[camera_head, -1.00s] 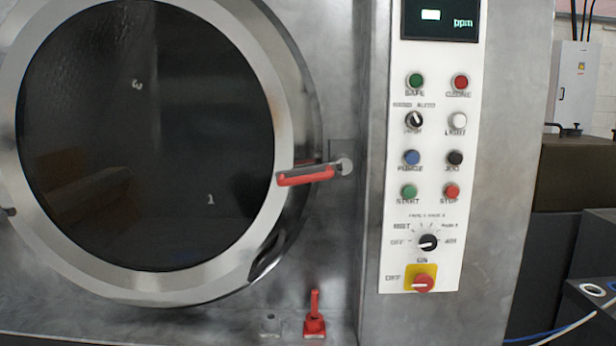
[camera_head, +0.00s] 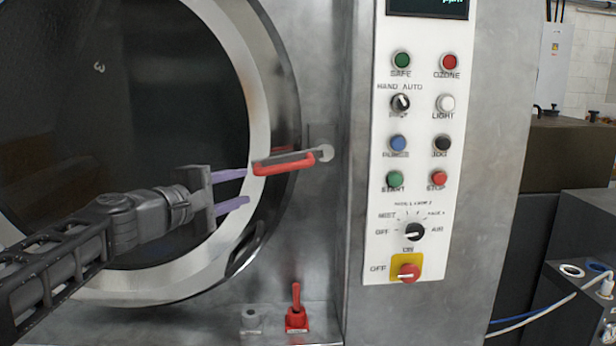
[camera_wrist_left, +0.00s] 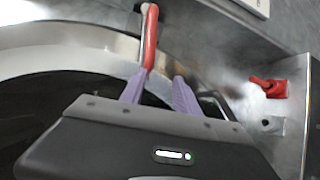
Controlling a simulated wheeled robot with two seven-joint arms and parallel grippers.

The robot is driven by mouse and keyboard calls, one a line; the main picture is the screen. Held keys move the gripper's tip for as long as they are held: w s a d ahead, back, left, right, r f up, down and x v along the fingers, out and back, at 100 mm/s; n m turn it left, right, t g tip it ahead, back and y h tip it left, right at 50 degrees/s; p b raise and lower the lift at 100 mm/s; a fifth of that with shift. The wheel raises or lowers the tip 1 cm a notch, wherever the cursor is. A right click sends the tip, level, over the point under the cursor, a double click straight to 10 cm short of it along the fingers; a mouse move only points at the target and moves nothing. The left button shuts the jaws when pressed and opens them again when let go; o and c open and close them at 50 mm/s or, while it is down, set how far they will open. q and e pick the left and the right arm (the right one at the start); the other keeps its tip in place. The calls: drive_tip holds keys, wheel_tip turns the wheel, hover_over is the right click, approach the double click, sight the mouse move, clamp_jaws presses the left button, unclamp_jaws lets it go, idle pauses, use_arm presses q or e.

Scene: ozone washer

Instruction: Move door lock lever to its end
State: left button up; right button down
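The door lock lever (camera_head: 284,164) has a red handle and a grey arm that runs to a round pivot on the washer's front, right of the door. It lies nearly level, its handle end over the door's metal rim. My left gripper (camera_head: 240,188) is open, just left of the handle end, with its two purple fingers pointing right. In the left wrist view the red lever (camera_wrist_left: 150,38) extends away from the left finger's tip, and the other finger of my gripper (camera_wrist_left: 160,84) stands apart to the right. Contact with the lever is unclear. My right gripper is not in view.
The round door (camera_head: 228,62) with dark glass fills the left. A white control panel (camera_head: 425,150) with buttons and knobs is right of the lever. A small red valve handle (camera_head: 297,312) stands on the ledge below. The steel between lever and panel is clear.

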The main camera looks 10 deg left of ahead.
sight(274, 171)
use_arm(q)
drive_tip(key=d+r+h, duration=0.1)
drive_tip(key=s+d+r+h, duration=0.1)
drive_tip(key=d, duration=0.1)
drive_tip(key=shift+d+r, duration=0.15)
drive_tip(key=shift+r, duration=0.2)
drive_tip(key=shift+w, duration=0.15)
drive_tip(key=p+x, duration=0.3)
drive_tip(key=x, duration=0.4)
drive_tip(key=shift+w+d, duration=0.25)
drive_tip(key=shift+d, duration=0.05)
drive_tip(key=shift+c, duration=0.2)
clamp_jaws()
drive_tip(key=shift+f, duration=0.1)
idle(0.7)
